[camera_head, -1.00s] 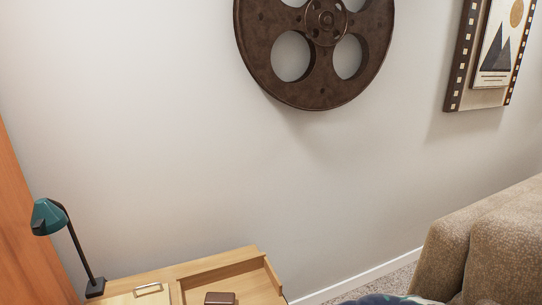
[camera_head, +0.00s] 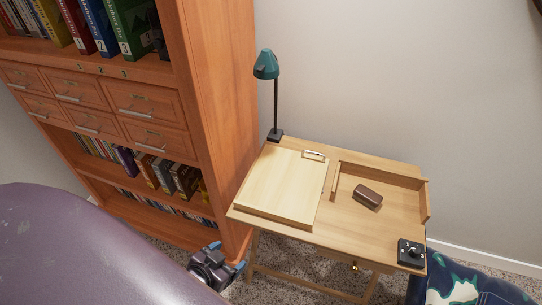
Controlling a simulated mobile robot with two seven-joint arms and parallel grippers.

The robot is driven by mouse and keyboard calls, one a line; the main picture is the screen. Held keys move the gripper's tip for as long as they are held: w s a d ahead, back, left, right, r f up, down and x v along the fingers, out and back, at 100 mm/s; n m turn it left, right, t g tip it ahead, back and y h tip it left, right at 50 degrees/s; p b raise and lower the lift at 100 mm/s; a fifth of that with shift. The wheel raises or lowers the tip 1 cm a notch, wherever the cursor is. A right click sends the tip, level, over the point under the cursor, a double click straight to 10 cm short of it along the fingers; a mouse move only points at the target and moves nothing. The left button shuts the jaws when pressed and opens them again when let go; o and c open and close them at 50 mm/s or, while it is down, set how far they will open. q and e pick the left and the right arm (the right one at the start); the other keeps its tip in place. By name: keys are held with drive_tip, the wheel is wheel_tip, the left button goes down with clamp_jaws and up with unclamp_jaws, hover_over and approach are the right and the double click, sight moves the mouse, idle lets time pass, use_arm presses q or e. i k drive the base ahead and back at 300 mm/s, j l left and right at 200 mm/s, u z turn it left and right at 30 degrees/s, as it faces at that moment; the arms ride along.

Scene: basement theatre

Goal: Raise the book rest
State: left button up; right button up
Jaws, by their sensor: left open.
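The book rest (camera_head: 278,185) is a pale wooden board on the left part of a small wooden desk (camera_head: 385,212). It lies flat or nearly flat, with a small metal handle (camera_head: 314,156) at its far right corner. My left gripper (camera_head: 227,257) is at the lower middle of the head view, with blue fingertips apart and nothing between them. It is in front of and below the desk's left front corner, apart from the book rest. My right gripper is out of view.
A teal lamp (camera_head: 266,66) stands at the desk's back left. A brown box (camera_head: 367,197) and a black knob device (camera_head: 411,253) are on its right part. A tall bookcase (camera_head: 215,110) stands left. A large purple rounded surface (camera_head: 90,245) fills the lower left.

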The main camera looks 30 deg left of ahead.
sight(285, 185)
drive_tip(key=u, duration=0.8)
